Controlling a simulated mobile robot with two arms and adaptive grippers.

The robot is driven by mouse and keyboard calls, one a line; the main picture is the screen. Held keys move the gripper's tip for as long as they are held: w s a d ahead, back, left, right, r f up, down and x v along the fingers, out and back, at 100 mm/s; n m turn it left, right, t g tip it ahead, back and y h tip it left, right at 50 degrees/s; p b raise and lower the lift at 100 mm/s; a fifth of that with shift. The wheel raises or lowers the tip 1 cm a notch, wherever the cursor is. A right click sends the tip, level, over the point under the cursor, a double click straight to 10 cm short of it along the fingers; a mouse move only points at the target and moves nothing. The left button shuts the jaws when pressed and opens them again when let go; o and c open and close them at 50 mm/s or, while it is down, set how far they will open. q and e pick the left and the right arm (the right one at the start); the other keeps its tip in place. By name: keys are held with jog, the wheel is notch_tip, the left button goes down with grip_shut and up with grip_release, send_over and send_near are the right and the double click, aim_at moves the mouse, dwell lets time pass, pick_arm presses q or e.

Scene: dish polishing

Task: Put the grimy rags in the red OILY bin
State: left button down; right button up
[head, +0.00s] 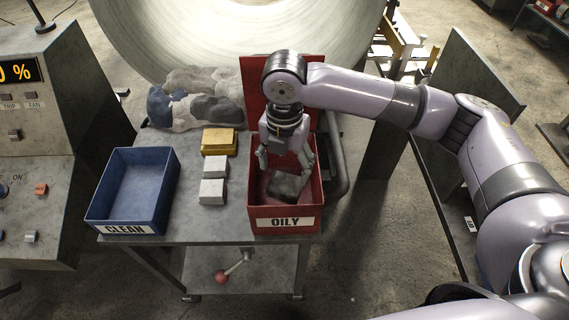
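The red OILY bin (285,225) stands at the right end of the table with its lid raised behind it. A dark grey rag (287,186) lies inside it. My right gripper (286,164) points down into the bin, above the rag, with its fingers spread apart and nothing visible between them. A heap of rags (195,101) lies at the back of the table, some pale grey, some dark grey, one blue; which of them are grimy is hard to tell. My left gripper is not in view.
An empty-looking blue CLEAN bin (130,228) stands at the table's left. A yellow block (218,141) and two pale blocks (215,166) (212,191) sit between the bins. A large polishing wheel (235,30) rises behind the table, and a control console (45,150) stands left.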

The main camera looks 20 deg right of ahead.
jog(key=o, duration=0.3)
notch_tip(320, 180, up, 12)
jog(key=shift+r, duration=0.1)
dwell(0.6)
dwell(0.4)
